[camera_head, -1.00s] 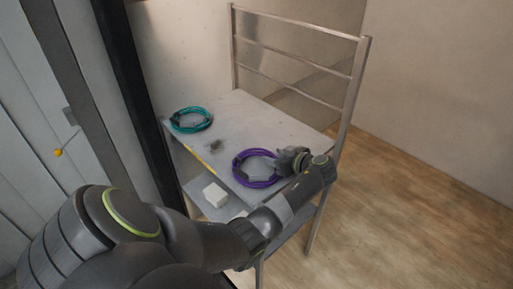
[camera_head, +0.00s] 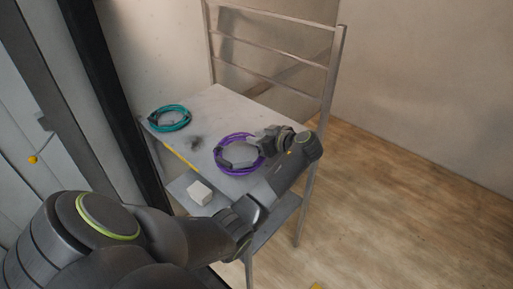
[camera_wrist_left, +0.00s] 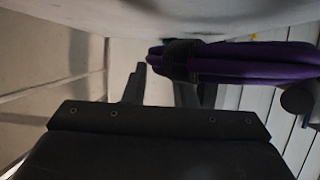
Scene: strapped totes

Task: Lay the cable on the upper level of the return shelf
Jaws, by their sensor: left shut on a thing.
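A purple cable coil (camera_head: 238,153) is at the upper level (camera_head: 229,104) of the metal shelf, near its front right part. I cannot tell whether it rests fully on the surface or is held just above it. My left gripper (camera_head: 263,142) is shut on the coil's right side. In the left wrist view the purple strands (camera_wrist_left: 245,62) with a dark tie run close to the pale shelf surface, by the dark fingers (camera_wrist_left: 165,82), which are partly hidden. My right gripper is not in view.
A teal cable coil (camera_head: 169,118) lies at the upper level's left end, with a dark smudge (camera_head: 195,143) near it. A white block (camera_head: 200,193) is on the lower level. Rails (camera_head: 270,45) close the shelf's back. A dark upright post (camera_head: 110,110) stands left.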

